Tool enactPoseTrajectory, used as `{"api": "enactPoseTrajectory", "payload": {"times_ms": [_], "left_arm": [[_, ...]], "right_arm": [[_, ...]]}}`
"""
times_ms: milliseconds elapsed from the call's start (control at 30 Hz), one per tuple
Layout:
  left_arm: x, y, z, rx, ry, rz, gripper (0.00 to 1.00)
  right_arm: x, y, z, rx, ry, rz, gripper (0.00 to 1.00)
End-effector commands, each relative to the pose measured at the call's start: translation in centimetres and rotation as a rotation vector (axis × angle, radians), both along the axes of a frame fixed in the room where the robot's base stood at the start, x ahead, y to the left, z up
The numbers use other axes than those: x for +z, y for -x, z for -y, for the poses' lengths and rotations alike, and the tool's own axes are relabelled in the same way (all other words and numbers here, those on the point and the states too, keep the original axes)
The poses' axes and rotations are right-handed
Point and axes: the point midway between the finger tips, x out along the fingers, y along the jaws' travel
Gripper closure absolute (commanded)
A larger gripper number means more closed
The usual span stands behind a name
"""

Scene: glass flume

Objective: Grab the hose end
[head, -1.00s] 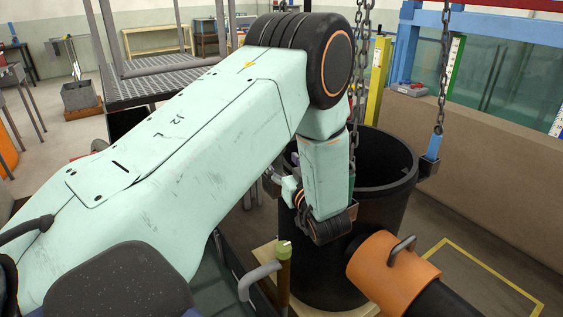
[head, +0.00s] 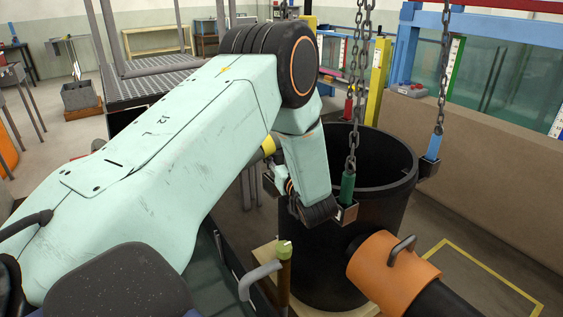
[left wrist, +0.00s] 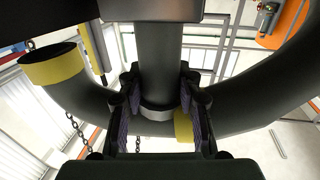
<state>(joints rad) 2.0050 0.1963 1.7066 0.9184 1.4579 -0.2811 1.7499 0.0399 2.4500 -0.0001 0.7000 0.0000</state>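In the left wrist view a thick dark hose (left wrist: 260,108) curves across the picture, with a yellow-collared end (left wrist: 52,67) at the left. A bit of yellow (head: 268,146) shows behind my left forearm in the head view. My left gripper (left wrist: 160,82) is open, its two fingers apart, with a dark upright tube (left wrist: 160,40) showing in the gap. I cannot tell whether that tube is between the fingers or beyond them. In the head view the left gripper (head: 282,178) is small and partly hidden by my wrist. My right gripper is not in view.
A large black tub (head: 390,185) hangs on chains (head: 353,110) beside my left wrist. A brown wall (head: 510,180) and a blue-framed glass tank (head: 500,75) are at right.

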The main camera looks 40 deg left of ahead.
Motion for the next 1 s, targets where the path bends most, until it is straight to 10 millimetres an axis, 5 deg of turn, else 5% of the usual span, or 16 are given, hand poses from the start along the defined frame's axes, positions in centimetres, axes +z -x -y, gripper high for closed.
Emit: {"api": "enactPoseTrajectory", "payload": {"times_ms": [333,1000], "left_arm": [[0.0,0.0,0.01,-0.001,0.0,0.0,1.0],[1.0,-0.12,0.02,0.0,-0.002,0.007,1.0]], "right_arm": [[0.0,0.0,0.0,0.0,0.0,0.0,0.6],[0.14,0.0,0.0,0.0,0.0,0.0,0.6]]}}
